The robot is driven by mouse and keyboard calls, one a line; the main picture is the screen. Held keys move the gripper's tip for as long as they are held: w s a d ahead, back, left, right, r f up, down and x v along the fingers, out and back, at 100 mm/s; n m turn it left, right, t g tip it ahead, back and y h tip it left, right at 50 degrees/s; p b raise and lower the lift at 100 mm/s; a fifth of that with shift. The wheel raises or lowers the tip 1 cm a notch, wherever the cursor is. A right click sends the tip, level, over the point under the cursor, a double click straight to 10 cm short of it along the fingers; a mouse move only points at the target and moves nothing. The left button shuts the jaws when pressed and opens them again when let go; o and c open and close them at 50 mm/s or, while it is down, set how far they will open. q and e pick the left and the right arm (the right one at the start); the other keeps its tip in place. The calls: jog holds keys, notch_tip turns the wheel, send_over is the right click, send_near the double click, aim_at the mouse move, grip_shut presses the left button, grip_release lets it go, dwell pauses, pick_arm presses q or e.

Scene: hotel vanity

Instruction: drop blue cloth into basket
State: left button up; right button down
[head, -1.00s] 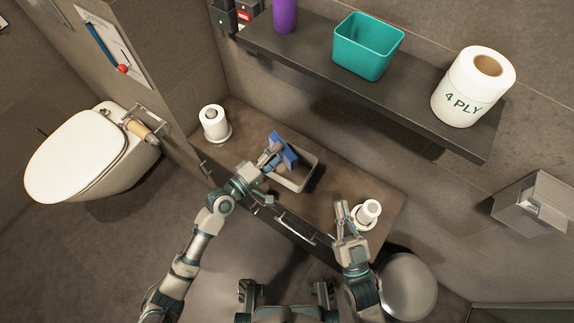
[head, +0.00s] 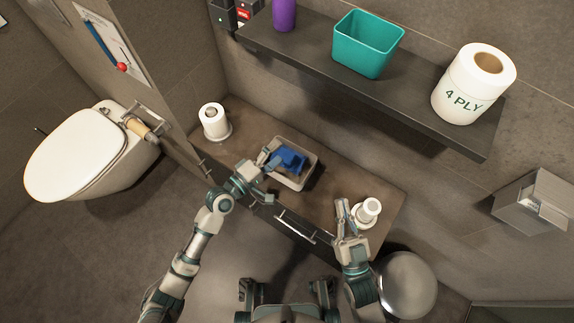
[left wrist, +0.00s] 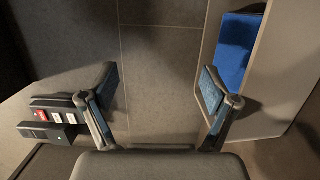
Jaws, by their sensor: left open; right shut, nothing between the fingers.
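The blue cloth (head: 290,159) lies inside the light grey basket (head: 311,172) on the vanity counter. My left gripper (head: 269,161) is open and empty at the left side of the basket, apart from the cloth. In the left wrist view, the open fingers of my left gripper (left wrist: 161,88) have nothing between them. The blue cloth (left wrist: 236,48) shows at the upper right there, within the basket's pale wall (left wrist: 288,60). My right gripper (head: 347,208) is shut and empty, close to the right-hand toilet roll.
A toilet roll (head: 213,121) stands on the counter's left, another roll (head: 369,208) on its right. Above, a dark shelf (head: 420,108) carries a teal bin (head: 366,45), a large 4 PLY roll (head: 473,85) and a purple container (head: 284,14).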

pick_arm(q)
jog(key=v, duration=1.2)
jog(key=shift+f, duration=0.1)
jog(key=shift+s, duration=0.1)
